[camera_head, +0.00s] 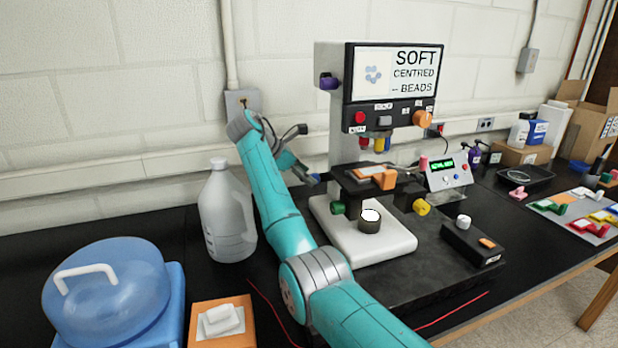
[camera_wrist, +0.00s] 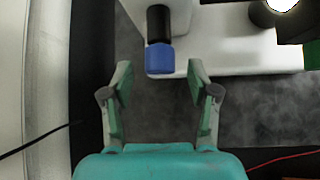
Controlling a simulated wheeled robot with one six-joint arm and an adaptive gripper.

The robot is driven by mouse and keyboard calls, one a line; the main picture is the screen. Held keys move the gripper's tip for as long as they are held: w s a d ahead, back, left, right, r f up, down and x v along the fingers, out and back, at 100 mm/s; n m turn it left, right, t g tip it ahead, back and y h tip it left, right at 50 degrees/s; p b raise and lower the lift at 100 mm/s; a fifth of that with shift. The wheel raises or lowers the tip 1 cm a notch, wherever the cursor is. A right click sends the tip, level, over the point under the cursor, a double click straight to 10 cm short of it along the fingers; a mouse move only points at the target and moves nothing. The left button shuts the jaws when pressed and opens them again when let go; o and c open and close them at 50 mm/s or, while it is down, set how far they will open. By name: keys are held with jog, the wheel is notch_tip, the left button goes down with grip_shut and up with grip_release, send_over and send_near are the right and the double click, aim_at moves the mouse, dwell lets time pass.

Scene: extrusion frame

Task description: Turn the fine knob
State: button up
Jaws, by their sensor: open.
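A blue knob (camera_wrist: 160,59) on a black shaft sticks out from the white base of the microscope-like instrument (camera_head: 372,240). My gripper (camera_wrist: 160,70) is open and empty. In the wrist view its two fingertips appear on either side of the blue knob, with clear gaps; I cannot tell the depth between them. In the head view my gripper (camera_head: 298,170) is at the instrument's left side, partly hidden by my arm. A green knob (camera_head: 337,208) and a yellow knob (camera_head: 421,208) are on the lower stand. No label shows which knob is the fine one.
A grey jug (camera_head: 226,212) stands left of my arm. A control box (camera_head: 448,178) and a black box (camera_head: 472,243) are at the right. Red wires (camera_head: 452,312) lie on the table.

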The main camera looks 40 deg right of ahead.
jog(key=shift+x, duration=0.9)
grip_shut()
jog(key=shift+s+f+m+t+h, duration=0.1)
jog(key=shift+m+t+h, duration=0.35)
jog(key=shift+t, duration=0.4)
jog(key=shift+s+m+t+h, duration=0.1)
jog(key=shift+m+t+h, duration=0.25)
jog(key=shift+m+t, duration=0.35)
